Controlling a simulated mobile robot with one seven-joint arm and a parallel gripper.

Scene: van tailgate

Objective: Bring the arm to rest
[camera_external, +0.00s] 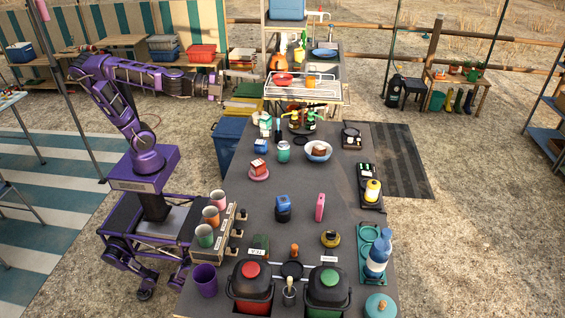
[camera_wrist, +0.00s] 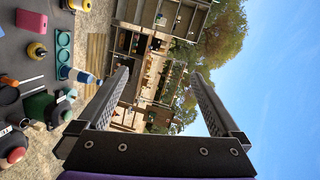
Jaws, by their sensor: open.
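My purple arm stands at the left of the long grey table in the external view. It is raised and stretched out level toward the back right. My gripper (camera_external: 216,88) is held in the air near the back left of the table, apart from everything on it. In the wrist view my gripper (camera_wrist: 165,85) shows two dark fingers spread wide with nothing between them. The gripper is open and empty.
The grey table (camera_external: 250,215) holds several cups, bowls, blocks and bottles. A blue bin (camera_external: 228,140) stands at its back left.

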